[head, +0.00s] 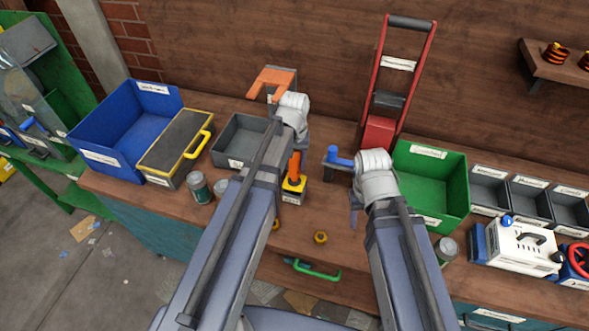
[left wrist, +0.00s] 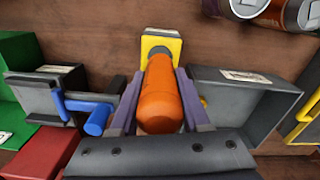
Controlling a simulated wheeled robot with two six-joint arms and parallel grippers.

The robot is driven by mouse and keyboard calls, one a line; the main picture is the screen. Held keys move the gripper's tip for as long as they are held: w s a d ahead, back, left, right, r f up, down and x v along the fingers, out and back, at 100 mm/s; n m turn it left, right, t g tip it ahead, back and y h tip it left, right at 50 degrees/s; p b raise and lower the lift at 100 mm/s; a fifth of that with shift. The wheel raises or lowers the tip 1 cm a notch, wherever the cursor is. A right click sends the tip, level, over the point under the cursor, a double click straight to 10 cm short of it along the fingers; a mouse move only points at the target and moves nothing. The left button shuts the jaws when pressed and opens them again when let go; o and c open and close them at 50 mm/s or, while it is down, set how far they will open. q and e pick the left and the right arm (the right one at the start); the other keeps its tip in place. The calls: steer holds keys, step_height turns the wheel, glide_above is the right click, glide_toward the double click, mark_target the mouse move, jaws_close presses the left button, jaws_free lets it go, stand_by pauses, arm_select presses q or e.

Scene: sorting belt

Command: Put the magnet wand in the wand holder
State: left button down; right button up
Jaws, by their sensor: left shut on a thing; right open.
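The magnet wand, with a thick orange handle (head: 295,164), stands about upright at mid-bench. The wand's handle also fills the middle of the left wrist view (left wrist: 160,100). My left gripper (left wrist: 158,108) is shut on the handle, one finger on each side. The wand holder, a small yellow-topped block (head: 292,197) with a white label, is directly below the wand; its yellow top shows in the left wrist view (left wrist: 161,38). The wand's lower end meets a dark round part at the yellow top; how deep it sits is hidden. My right gripper (head: 354,208) is open, apart to the right.
A grey bin (head: 227,158) stands left of the holder, a blue-handled grey box (head: 340,158) to its right. A green bin (head: 438,168) is further right. Cans (head: 198,187) stand at front left. A yellow-black nut (head: 320,237) lies on open bench in front.

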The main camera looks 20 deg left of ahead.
arm_select(q)
steer(key=shift+f, duration=0.4)
arm_select(e)
steer(key=shift+f, duration=0.4)
arm_select(q)
steer(key=shift+s+f+b, duration=0.15)
steer(key=shift+f+b, duration=0.45)
steer(key=shift+b, duration=0.05)
steer(key=shift+c, duration=1.9)
jaws_free()
arm_select(e)
steer(key=shift+f, duration=0.55)
arm_select(q)
steer(key=shift+r, duration=0.15)
arm_select(e)
steer(key=shift+r, duration=0.15)
arm_select(q)
step_height(320, 180, up, 13)
steer(key=p, duration=1.3)
steer(key=s+d+m+y, duration=0.1)
steer(key=s+d+m, duration=0.4)
steer(key=s+d, duration=0.5)
steer(key=s, duration=0.4)
steer(key=shift+d+m, duration=0.25)
steer(key=shift+m, duration=0.05)
arm_select(e)
step_height(320, 180, up, 13)
